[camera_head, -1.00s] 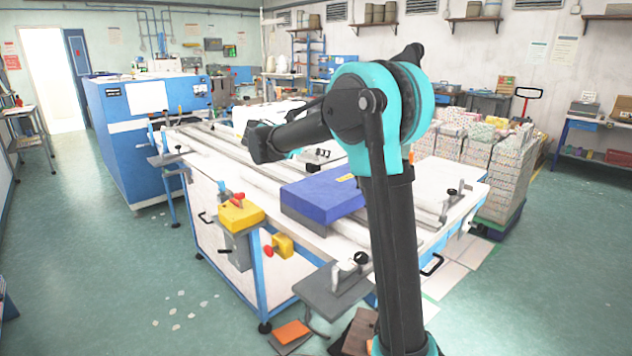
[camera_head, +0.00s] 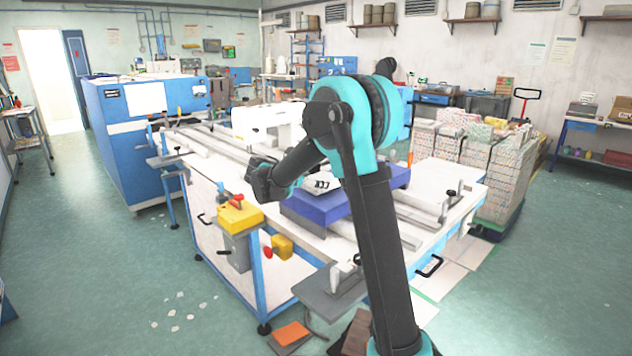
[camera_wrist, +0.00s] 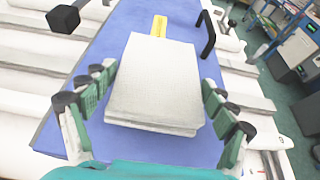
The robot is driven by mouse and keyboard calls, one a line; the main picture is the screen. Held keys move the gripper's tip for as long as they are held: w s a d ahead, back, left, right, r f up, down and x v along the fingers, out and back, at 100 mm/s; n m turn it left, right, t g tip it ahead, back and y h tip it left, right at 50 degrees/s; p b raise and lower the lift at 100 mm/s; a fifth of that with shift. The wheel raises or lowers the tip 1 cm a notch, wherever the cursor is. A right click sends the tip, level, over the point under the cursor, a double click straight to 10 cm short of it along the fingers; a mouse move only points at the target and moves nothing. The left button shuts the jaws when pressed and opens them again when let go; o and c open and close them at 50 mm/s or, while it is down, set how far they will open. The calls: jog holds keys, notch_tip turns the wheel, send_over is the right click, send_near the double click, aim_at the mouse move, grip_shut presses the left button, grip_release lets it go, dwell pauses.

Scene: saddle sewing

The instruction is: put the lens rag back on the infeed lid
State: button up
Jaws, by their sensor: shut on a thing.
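The lens rag (camera_wrist: 152,82) is a white, folded, stacked cloth between the fingers of my gripper (camera_wrist: 158,80) in the wrist view. The green-padded fingers are at its left and right sides and shut on it. The blue infeed lid (camera_wrist: 122,25) lies behind and beneath the rag, with a yellow label (camera_wrist: 159,26) and a black handle (camera_wrist: 206,36). I cannot tell whether the rag touches the lid.
White rails (camera_head: 205,150) run along the table beside the lid. A yellow box (camera_head: 240,216) with a red knob is at the table's front corner. Stacked patterned blocks (camera_head: 500,165) stand to the right.

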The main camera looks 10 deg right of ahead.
jog(key=shift+f, duration=0.6)
jog(key=o, duration=1.1)
jog(key=shift+r, duration=0.15)
jog(key=shift+r, duration=0.3)
jog(key=v, duration=1.2)
jog(key=shift+r, duration=0.1)
jog(key=shift+s, duration=0.1)
